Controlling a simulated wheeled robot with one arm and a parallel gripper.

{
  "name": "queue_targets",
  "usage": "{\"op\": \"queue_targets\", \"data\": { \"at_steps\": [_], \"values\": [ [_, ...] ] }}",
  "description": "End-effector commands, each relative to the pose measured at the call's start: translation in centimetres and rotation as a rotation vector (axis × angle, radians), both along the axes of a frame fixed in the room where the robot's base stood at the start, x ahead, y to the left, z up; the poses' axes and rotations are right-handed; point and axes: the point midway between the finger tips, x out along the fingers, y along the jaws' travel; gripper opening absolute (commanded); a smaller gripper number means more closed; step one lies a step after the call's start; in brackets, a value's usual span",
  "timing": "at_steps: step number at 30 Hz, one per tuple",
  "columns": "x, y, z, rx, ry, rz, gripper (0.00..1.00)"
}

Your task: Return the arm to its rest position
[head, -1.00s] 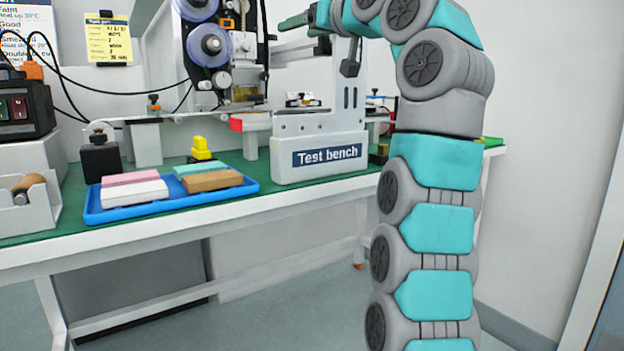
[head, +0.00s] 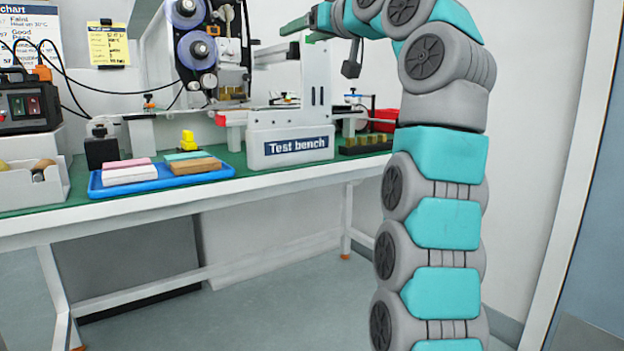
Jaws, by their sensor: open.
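My arm (head: 442,220), in teal and grey segments, rises on the right of the head view and bends over to the left at the top. My gripper (head: 322,48) is at its end, near the top edge, in front of the white test bench fixture (head: 290,148) in the picture. Its dark fingers are spread apart, and I see nothing held between them. The upper bend of the arm is cut off by the top edge.
The green-topped table (head: 110,212) bears a blue tray (head: 160,183) with several coloured blocks, a yellow piece (head: 189,141), a white bin (head: 30,190) and a reel machine (head: 197,50). A red tray (head: 384,118) stands behind my arm. The floor (head: 270,300) in front is clear.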

Motion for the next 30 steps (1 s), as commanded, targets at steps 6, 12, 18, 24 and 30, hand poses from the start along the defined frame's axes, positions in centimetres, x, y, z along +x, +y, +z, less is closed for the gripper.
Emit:
{"op": "queue_targets", "data": {
  "at_steps": [6,12,18,24,30],
  "values": [
    [0.7,-0.4,-1.4,-0.004,0.068,-0.007,0.68],
    [1.2,-0.8,-3.3,-0.011,0.156,-0.017,0.68],
    [1.3,-1.4,-7.5,-0.036,0.304,-0.034,0.68],
    [-0.2,-2.0,-13.3,-0.078,0.478,-0.060,0.68],
    [-3.0,-3.0,-19.9,-0.132,0.646,-0.094,0.68]
  ]
}}
